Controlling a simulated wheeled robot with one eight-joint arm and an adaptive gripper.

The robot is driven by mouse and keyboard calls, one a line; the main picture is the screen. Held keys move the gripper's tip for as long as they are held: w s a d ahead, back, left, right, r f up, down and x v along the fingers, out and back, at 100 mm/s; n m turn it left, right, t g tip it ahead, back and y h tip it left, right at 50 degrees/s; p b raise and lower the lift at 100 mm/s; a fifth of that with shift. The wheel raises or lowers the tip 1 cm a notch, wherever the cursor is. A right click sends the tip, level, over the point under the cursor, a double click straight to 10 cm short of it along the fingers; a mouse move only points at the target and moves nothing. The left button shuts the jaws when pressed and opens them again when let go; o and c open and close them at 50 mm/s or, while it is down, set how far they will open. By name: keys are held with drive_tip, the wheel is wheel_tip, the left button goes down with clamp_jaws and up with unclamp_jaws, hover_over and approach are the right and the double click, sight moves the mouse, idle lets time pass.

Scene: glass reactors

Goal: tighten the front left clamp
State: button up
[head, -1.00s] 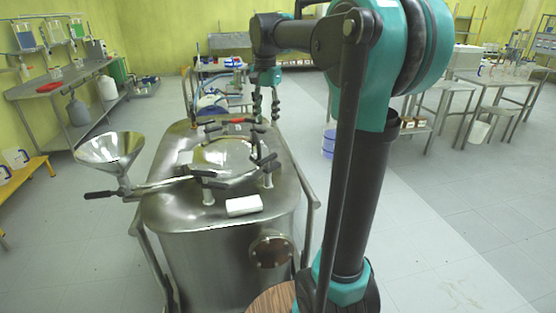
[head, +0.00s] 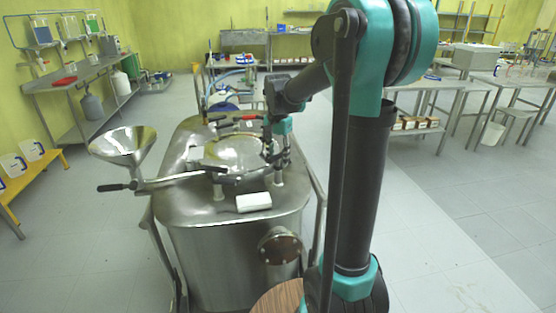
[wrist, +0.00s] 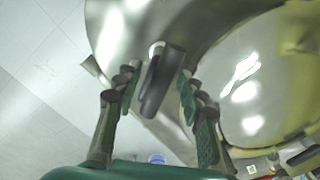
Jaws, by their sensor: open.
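The steel reactor (head: 230,245) has a round domed lid (head: 235,150) ringed by clamps with dark handles. The front left clamp (head: 218,186) has a short pale post and a dark handle, at the near left of the lid in the head view. Another clamp (head: 278,177) is at the near right of the lid. My gripper (head: 277,152) is open over the right side of the lid, away from the front left clamp. In the wrist view a dark clamp handle (wrist: 163,82) lies between the open fingers; no grip on it shows. The lid (wrist: 245,90) is to its right.
A steel funnel (head: 124,145) and a dark-tipped lever (head: 112,187) stick out at the reactor's left. A white block (head: 254,202) lies in front of the lid. A red-handled clamp (head: 248,119) is at the back.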

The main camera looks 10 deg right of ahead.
drive_tip(key=shift+f, duration=0.45)
